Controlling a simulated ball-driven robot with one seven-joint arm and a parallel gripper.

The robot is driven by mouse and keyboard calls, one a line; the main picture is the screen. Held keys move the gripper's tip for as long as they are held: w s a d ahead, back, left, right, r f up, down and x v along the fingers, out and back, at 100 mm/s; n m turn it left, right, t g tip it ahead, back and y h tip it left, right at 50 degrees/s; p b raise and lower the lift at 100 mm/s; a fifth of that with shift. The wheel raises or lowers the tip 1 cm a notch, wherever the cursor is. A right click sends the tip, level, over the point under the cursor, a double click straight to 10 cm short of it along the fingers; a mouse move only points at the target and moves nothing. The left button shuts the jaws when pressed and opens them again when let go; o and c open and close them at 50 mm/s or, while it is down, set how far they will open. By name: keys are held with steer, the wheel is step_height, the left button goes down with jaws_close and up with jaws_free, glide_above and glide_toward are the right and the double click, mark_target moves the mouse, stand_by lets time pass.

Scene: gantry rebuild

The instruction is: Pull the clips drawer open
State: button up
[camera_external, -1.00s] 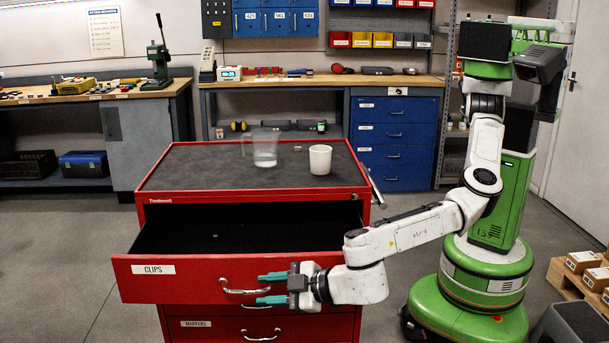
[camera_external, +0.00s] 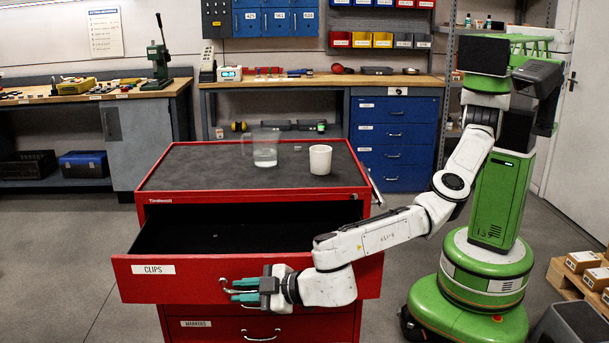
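The clips drawer (camera_external: 330,280) is the red top drawer of the cabinet, with a white "CLIPS" label (camera_external: 153,269). It stands pulled well out, and its dark interior (camera_external: 235,232) shows. Its curved metal handle (camera_external: 224,285) is on the front, partly hidden by my gripper. My gripper (camera_external: 245,290) is at the handle, reaching in from the right. Its two green fingers lie above and below the handle bar, close together, and look shut on it. The exact contact is too small to see clearly.
A clear jug (camera_external: 265,150) and a white mug (camera_external: 320,159) stand on the cabinet's dark top (camera_external: 215,165). The markers drawer (camera_external: 215,324) below is shut. Cardboard boxes on a pallet (camera_external: 580,285) stand at the right. Floor at the left is free.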

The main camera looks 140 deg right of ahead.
jaws_close()
steer(key=w+a+b, duration=0.1)
steer(key=b, duration=0.2)
steer(key=w+a+b, duration=0.1)
steer(key=b, duration=0.3)
steer(key=w+a+b, duration=0.1)
steer(key=b, duration=0.2)
steer(key=shift+f+b, duration=0.25)
steer(key=shift+b, duration=0.1)
steer(key=shift+o, duration=1.7)
jaws_free()
steer(key=shift+r, duration=0.1)
